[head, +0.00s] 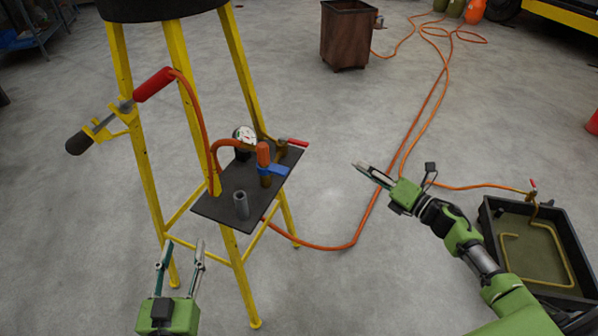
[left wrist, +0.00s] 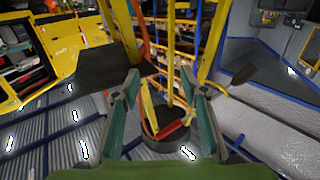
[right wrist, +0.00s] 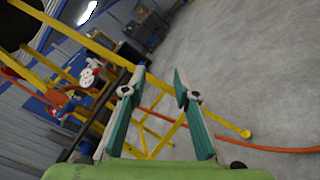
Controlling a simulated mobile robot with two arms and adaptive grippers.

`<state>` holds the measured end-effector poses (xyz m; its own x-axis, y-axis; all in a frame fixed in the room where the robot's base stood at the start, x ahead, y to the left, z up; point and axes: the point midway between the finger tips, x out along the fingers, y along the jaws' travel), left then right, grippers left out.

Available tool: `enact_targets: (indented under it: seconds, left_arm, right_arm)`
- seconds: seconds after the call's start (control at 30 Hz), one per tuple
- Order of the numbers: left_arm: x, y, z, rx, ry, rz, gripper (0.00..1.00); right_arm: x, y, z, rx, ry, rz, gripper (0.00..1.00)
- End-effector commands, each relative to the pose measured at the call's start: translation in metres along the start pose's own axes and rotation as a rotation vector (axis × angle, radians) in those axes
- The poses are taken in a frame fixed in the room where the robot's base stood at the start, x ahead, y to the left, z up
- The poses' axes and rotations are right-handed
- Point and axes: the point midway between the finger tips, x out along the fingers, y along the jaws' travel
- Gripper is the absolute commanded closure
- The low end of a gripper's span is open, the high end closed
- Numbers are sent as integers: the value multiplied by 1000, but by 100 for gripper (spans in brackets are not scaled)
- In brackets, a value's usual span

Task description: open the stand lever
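The yellow-legged stand (head: 144,165) is left of centre in the head view, with a dark shelf (head: 215,205). On the shelf's far right corner, a small red lever (head: 294,142) sits on a brass valve (head: 280,150). A white gauge (head: 245,134) stands beside it; it also shows in the right wrist view (right wrist: 90,75). My left gripper (head: 182,246) is open and empty in front of the stand, low in the head view. My right gripper (head: 362,168) is right of the shelf, apart from the lever; the right wrist view shows its fingers spread and empty.
A red-gripped nozzle (head: 153,85) rests in a yellow bracket on the stand's left. An orange cylinder (head: 263,154) and a grey tube (head: 241,205) stand on the shelf. Orange hose (head: 352,230) crosses the floor. A black tray (head: 490,225) lies right; a brown bin (head: 347,38) stands behind.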

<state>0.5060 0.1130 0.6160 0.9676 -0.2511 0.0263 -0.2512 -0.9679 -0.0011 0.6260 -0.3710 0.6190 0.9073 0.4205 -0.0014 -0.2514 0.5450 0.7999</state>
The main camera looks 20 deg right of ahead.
Motion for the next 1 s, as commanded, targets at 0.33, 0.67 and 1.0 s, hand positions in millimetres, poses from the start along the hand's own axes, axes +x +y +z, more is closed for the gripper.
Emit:
enact_targets:
  seconds: [0.33,0.67,1.0]
  left_arm:
    - [-54,6,-164,-10,507,11,60]
    - [-71,7,-195,-13,608,14,60]
    - [-88,9,-215,-18,732,20,60]
  right_arm:
    - [2,94,-7,-831,177,358,72]
    - [25,114,-17,-921,193,396,72]
    - [91,130,-40,-915,191,393,72]
